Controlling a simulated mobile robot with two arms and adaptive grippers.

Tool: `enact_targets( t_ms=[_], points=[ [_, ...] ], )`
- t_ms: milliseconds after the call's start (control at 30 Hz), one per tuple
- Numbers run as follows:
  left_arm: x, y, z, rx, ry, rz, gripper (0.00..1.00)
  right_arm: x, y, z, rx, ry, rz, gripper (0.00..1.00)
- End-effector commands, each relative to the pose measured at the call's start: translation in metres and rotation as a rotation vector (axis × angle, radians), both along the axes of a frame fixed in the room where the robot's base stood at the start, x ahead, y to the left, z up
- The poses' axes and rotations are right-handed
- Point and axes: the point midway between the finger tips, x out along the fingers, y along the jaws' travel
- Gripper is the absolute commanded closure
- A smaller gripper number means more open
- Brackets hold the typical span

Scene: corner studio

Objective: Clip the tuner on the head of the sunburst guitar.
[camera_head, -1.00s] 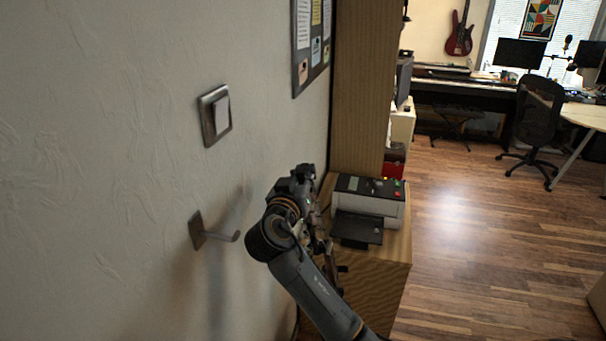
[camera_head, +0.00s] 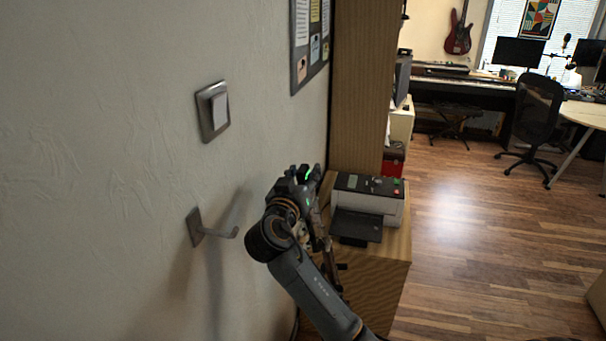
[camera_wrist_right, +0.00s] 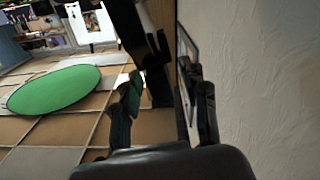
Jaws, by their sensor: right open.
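My right gripper (camera_head: 311,174) is near the wall, left of the printer, in the head view. In the right wrist view its two dark fingers stand apart, with the open gap (camera_wrist_right: 166,98) between them, and I see nothing clearly held. I cannot make out the tuner in either view. I cannot identify a sunburst guitar for certain. A thin brownish thing shows partly behind my right forearm in the head view, mostly hidden. A red guitar (camera_head: 459,33) hangs on the far wall. My left gripper is not in view.
A printer (camera_head: 366,207) stands on a wooden cabinet (camera_head: 385,275) beside my arm. A metal hook (camera_head: 214,230) and a switch (camera_head: 213,111) are on the left wall. A green round panel (camera_wrist_right: 55,88) shows in the wrist view. The wooden floor (camera_head: 470,240) at right is clear.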

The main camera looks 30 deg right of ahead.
Motion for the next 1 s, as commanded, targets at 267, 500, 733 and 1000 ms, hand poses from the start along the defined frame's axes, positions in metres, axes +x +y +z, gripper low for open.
enact_targets(
  t_ms=[267, 500, 733, 1000],
  points=[
    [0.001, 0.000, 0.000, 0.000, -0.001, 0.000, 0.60, -0.026, 0.033, -0.002, 0.004, 0.001, 0.004, 0.56],
    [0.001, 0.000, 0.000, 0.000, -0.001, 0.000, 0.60, -0.059, 0.070, -0.001, 0.005, 0.002, 0.003, 0.56],
    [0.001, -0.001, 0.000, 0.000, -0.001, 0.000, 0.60, -0.075, 0.089, -0.001, 0.001, 0.001, 0.002, 0.56],
    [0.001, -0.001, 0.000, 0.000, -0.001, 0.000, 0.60, -0.078, 0.090, -0.005, 0.006, 0.015, 0.004, 0.56]
  ],
)
